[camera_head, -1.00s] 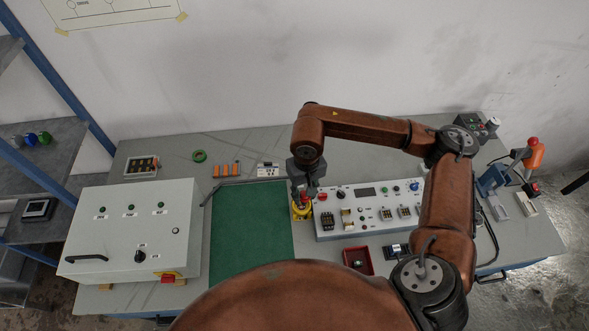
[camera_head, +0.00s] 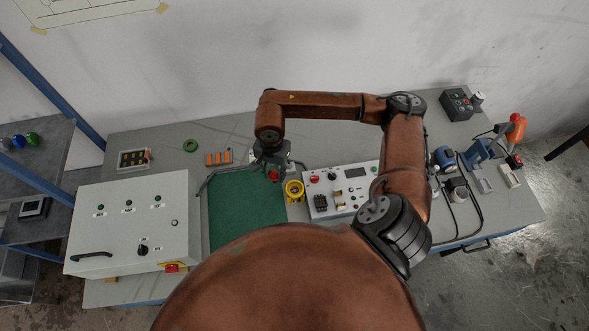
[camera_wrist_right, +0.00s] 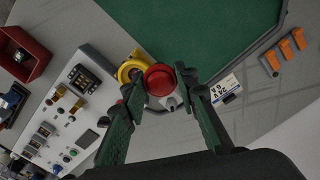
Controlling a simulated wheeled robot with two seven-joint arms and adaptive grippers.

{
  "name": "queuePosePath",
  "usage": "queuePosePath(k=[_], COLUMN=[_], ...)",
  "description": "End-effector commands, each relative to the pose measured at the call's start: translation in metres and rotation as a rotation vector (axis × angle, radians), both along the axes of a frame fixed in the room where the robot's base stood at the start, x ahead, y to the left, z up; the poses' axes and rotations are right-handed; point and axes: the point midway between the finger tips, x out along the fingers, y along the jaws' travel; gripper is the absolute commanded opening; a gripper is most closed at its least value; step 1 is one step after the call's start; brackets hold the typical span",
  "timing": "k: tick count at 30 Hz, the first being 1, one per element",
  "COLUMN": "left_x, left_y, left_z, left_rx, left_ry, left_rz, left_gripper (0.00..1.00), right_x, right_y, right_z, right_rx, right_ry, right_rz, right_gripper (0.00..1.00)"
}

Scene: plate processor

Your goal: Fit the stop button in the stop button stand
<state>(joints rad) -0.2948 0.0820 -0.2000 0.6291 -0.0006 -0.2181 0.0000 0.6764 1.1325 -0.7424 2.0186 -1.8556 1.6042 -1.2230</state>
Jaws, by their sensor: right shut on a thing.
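The stop button (camera_head: 273,175) has a round red cap. It also shows in the right wrist view (camera_wrist_right: 159,79), between the fingertips. My right gripper (camera_head: 272,166) is shut on it and holds it over the right part of the green mat. The fingers show on both sides of the button in the wrist view (camera_wrist_right: 156,83). The yellow stop button stand (camera_head: 294,190) is on the table just right of the mat, to the right of the button. In the wrist view the stand (camera_wrist_right: 130,69) is partly hidden behind the button and a finger. My left gripper is not in view.
A white control panel (camera_head: 326,213) with knobs and switches stands right of the stand. The green mat (camera_head: 240,210) is bare. A large white box (camera_head: 125,225) is at the left. Orange pieces (camera_head: 219,158) and a green ring (camera_head: 189,141) lie behind the mat.

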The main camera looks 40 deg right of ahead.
Motion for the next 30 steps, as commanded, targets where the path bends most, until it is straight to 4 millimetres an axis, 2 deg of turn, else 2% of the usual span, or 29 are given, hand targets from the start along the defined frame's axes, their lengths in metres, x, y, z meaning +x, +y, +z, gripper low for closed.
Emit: queuePosePath(k=[1, 5, 9, 12, 15, 19, 30], left_x=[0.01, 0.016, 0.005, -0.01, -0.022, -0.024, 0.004], left_y=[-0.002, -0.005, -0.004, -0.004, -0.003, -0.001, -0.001], left_z=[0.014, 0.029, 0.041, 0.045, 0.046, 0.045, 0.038], left_rx=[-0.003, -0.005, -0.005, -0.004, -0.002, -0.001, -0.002], left_ry=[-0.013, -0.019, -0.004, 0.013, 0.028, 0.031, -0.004], left_rz=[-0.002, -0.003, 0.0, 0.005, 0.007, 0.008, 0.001], left_gripper=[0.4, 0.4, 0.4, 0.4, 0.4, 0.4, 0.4], right_x=[-0.006, -0.016, -0.027, -0.032, -0.035, -0.036, -0.036], right_y=[-0.008, -0.027, -0.044, -0.052, -0.057, -0.059, -0.058], right_z=[0.002, -0.007, -0.014, -0.017, -0.02, -0.023, -0.046], right_rx=[0.001, -0.004, -0.011, -0.016, -0.018, -0.019, -0.019], right_ry=[0.009, 0.015, 0.016, 0.015, 0.013, 0.012, 0.014], right_rz=[-0.135, -0.493, -0.796, -0.942, -1.025, -1.062, -1.06], right_gripper=[0.04, 0.04, 0.04, 0.04, 0.04, 0.04, 0.04])
